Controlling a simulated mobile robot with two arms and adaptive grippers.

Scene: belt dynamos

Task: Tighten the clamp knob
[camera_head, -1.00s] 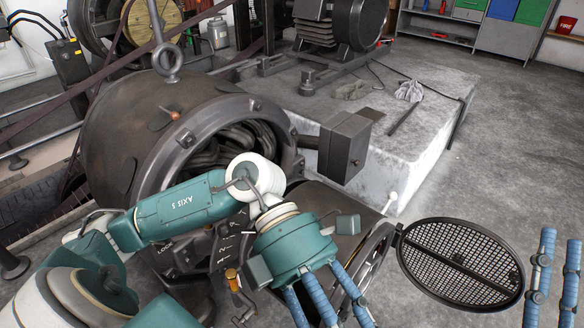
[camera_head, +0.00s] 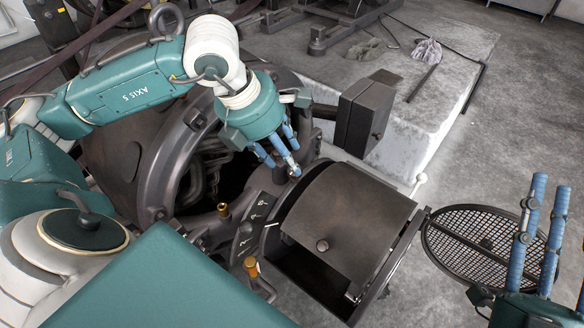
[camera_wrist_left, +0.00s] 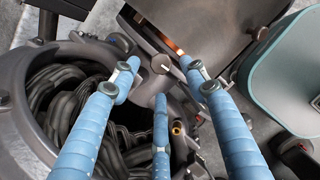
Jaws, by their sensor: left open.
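A dark round knob with a white line on its top (camera_wrist_left: 161,64) shows between my left fingers in the left wrist view. In the head view a dark post (camera_head: 280,173) stands at the dynamo's (camera_head: 150,150) front ring, just under that gripper; it appears to be this knob, the likely clamp knob. My left gripper (camera_head: 281,156) is open above it, its blue fingers spread around it in the left wrist view (camera_wrist_left: 160,84); contact cannot be told. My right gripper (camera_head: 545,235) has its fingers apart at the right edge, away from the dynamo, and seems empty.
A curved cover (camera_head: 345,212) with a small round knob (camera_head: 322,245) stands in front of the dynamo. A dark box (camera_head: 364,112) sticks out behind.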

